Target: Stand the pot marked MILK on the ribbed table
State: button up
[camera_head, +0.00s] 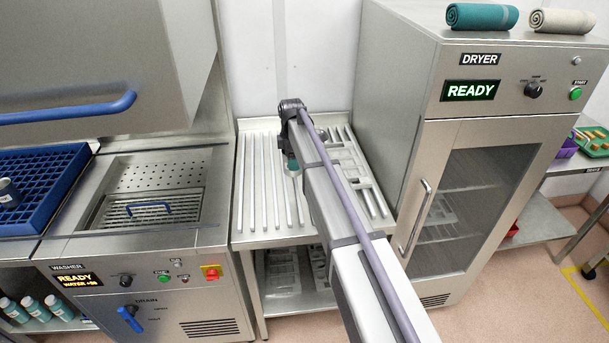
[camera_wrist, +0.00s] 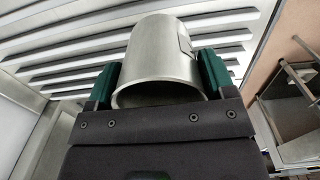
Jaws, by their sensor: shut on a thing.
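A plain metal pot (camera_wrist: 158,58) sits between the two green fingers of my gripper (camera_wrist: 160,78) in the wrist view, with its round open rim facing the camera. A small plate shows on its side, but no lettering is readable. My gripper is shut on the pot. The ribbed table (camera_head: 262,190) stands between the washer and the dryer. In the head view, my gripper (camera_head: 293,164) is over the middle of this table, and my arm hides most of the pot. The ribs lie behind the pot in the wrist view. I cannot tell whether the pot touches them.
Metal mould frames (camera_head: 350,155) lie on the table's right half. The left ribs are clear. The dryer (camera_head: 500,130) stands close on the right with its door shut. The washer (camera_head: 150,200) is on the left, beside a blue crate (camera_head: 45,165). A lower shelf holds more moulds.

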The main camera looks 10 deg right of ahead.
notch_tip(320, 180, down, 8)
jog(key=b, duration=0.6)
jog(key=shift+r, duration=0.2)
jog(key=shift+c, duration=0.4)
jog(key=shift+f, duration=0.2)
jog(key=o, duration=1.1)
jog(key=shift+c, duration=0.2)
